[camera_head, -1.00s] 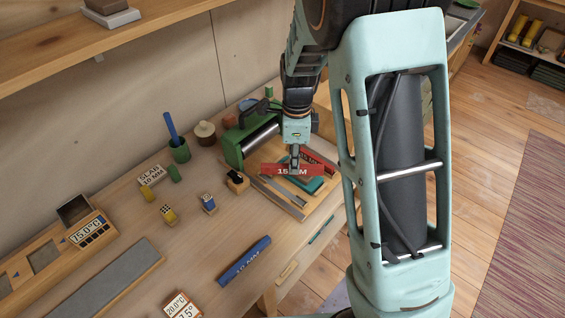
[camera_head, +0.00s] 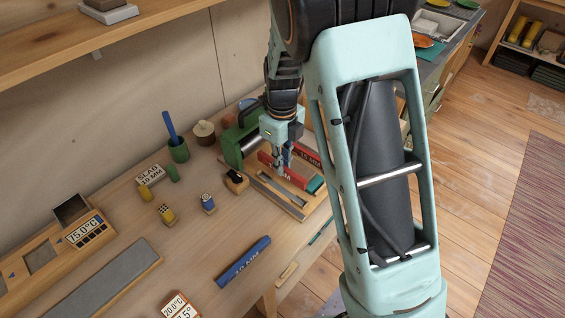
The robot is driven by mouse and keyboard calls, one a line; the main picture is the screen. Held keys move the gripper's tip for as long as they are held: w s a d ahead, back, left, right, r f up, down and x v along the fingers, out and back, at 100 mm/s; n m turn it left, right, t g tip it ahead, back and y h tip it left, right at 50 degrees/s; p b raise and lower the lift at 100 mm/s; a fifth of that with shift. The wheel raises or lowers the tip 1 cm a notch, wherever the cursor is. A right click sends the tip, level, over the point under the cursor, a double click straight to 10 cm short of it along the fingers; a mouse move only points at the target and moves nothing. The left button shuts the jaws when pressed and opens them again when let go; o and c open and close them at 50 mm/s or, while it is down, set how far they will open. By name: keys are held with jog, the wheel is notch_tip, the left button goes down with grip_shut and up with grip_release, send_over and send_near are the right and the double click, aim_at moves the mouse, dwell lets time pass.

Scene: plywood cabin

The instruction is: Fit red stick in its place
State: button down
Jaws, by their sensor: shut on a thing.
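My gripper (camera_head: 281,170) is shut on the red stick (camera_head: 268,159), a flat red bar with white lettering. It holds the stick over the wooden tray (camera_head: 301,212) on the bench, beside the green machine. The stick runs slantwise, its left end higher in the picture. Part of it is hidden behind my fingers. A second red piece with "10 MM" lettering (camera_head: 309,157) shows just behind my gripper; I cannot tell whether it is a separate piece. I cannot tell whether the stick touches the tray.
The green machine (camera_head: 232,150) stands close to my gripper's left. A blue "10 MM" bar (camera_head: 244,262) lies on the bench front. A green cup (camera_head: 179,151), yellow block (camera_head: 166,214) and blue block (camera_head: 208,203) stand to the left. Bare bench lies between them.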

jog(key=shift+f+b, duration=1.9)
jog(key=shift+f, duration=0.95)
jog(key=shift+f, duration=0.95)
dwell(0.5)
jog(key=c, duration=2.3)
grip_release()
jog(key=shift+c, duration=0.2)
jog(key=o, duration=0.6)
